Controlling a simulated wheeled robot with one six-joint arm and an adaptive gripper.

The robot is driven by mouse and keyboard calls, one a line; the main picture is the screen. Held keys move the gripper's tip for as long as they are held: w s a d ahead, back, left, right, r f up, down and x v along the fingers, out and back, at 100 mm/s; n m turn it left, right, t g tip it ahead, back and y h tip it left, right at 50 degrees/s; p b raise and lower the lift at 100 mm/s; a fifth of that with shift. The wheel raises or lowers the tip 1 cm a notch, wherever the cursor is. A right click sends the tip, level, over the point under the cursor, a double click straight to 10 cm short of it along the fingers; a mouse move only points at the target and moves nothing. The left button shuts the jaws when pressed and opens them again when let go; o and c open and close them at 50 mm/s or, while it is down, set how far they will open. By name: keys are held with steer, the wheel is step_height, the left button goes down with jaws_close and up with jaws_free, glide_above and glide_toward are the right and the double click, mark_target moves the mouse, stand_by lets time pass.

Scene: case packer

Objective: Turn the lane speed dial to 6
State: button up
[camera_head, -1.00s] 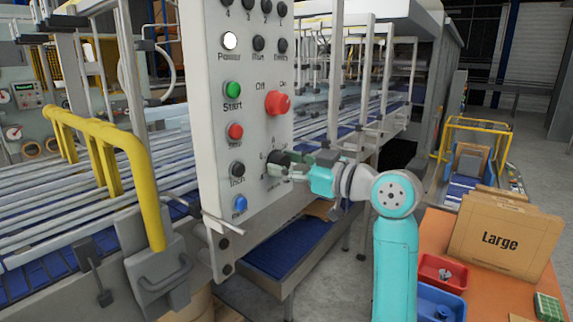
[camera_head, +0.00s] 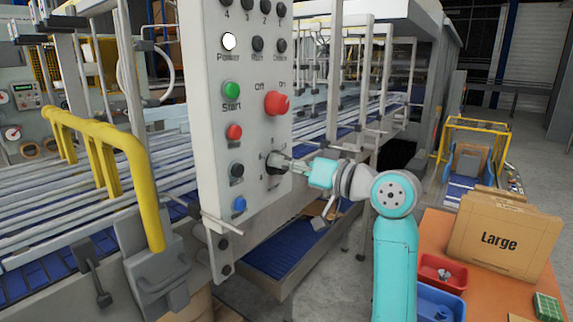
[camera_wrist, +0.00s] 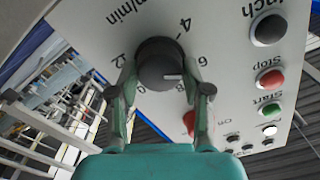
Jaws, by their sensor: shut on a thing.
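The lane speed dial (camera_wrist: 158,60) is a round black knob on the pale control panel, ringed by printed numbers. In the wrist view its white mark sits at its lower right, roughly on the side of the 6 and 8; the exact reading is unclear. My gripper (camera_wrist: 160,78) has one finger on each side of the knob and is shut on it. In the head view the dial (camera_head: 273,163) is partly covered by my gripper (camera_head: 287,165), which reaches it from the right.
A red knob (camera_head: 277,103) sits above the dial. The green Start (camera_head: 232,89), red Stop (camera_head: 235,132), black Inch (camera_head: 236,169) and blue (camera_head: 239,204) buttons run down its left. A large carton (camera_head: 500,236) stands on the orange table at right.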

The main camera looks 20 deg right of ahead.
stand_by(0.3)
steer(key=o, duration=1.1)
steer(key=shift+o, duration=0.2)
steer(key=v, duration=1.2)
